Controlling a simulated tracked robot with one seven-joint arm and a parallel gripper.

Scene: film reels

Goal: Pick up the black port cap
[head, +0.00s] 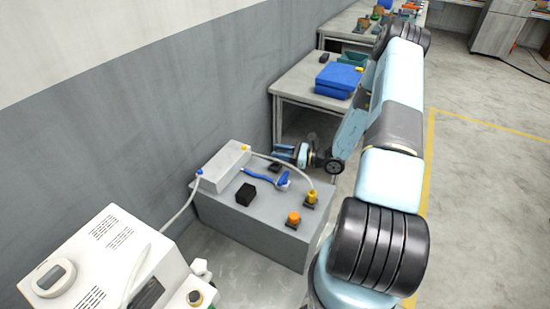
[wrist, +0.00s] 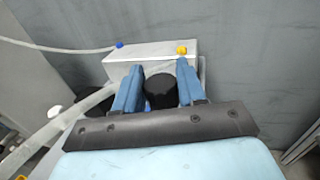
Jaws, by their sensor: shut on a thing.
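The black port cap (wrist: 160,92) is a dark round piece between the two blue fingers of my gripper (wrist: 160,78) in the wrist view. My gripper is shut on it, with a finger against each side. In the head view my gripper (head: 280,152) is at the far right end of the grey bench block, beside the white box. The cap cannot be made out clearly there.
On the grey block (head: 265,232) are a white box (head: 223,166), a black cube (head: 246,194), a blue-handled tool (head: 267,178), an orange knob (head: 294,217) and a yellow fitting (head: 311,195) with a hose. A table with blue cases (head: 340,77) stands behind.

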